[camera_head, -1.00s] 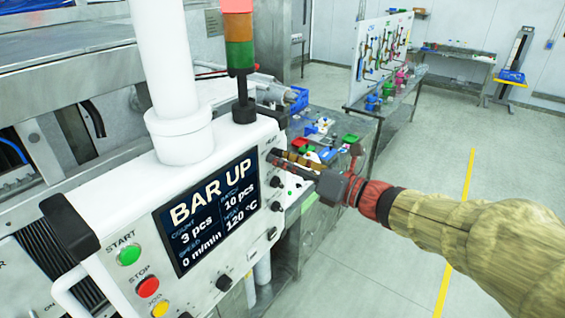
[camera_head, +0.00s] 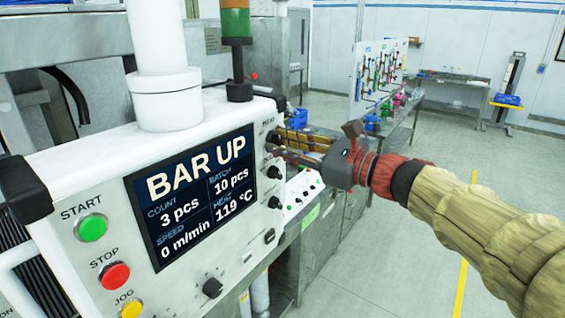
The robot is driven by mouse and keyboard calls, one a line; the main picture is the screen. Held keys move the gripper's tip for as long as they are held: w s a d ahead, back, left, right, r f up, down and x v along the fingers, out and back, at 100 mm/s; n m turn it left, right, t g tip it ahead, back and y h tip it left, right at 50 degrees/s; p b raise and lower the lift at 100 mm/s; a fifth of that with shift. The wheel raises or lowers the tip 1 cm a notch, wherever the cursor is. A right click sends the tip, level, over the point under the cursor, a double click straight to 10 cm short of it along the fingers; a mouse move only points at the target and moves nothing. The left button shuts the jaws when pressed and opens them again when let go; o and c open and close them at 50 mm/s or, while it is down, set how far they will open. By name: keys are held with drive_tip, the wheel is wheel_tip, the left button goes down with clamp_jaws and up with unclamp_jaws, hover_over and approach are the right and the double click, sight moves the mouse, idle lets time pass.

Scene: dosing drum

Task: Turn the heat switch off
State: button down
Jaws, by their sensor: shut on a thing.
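The white control panel (camera_head: 105,150) fills the left. Its screen (camera_head: 193,195) reads BAR UP, 3 pcs, 0 m/min, 10 pcs and 119 °C. The heat switch (camera_head: 272,138) is a small dark knob at the panel's upper right edge, below a small label. My gripper (camera_head: 284,152) comes in from the right, its narrow fingers reaching to the panel edge at this knob, shut on it. The fingertips are small and partly lost against the things behind, so the knob's exact setting cannot be read.
More dark knobs (camera_head: 275,172) sit below the switch. Green start (camera_head: 92,228), red stop (camera_head: 115,275) and yellow jog (camera_head: 131,309) buttons are at the lower left. A signal tower (camera_head: 236,45) rises behind the panel. Open floor (camera_head: 440,150) lies to the right.

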drive_tip(key=shift+n+b, duration=1.2)
drive_tip(key=shift+b, duration=0.25)
drive_tip(key=c, duration=1.8)
unclamp_jaws()
drive_tip(key=shift+d, duration=0.1)
drive_tip(key=shift+o, duration=0.7)
drive_tip(key=shift+d, duration=0.1)
drive_tip(key=v, duration=1.1)
drive_tip(key=shift+s+d, duration=0.25)
drive_tip(key=shift+s, duration=0.05)
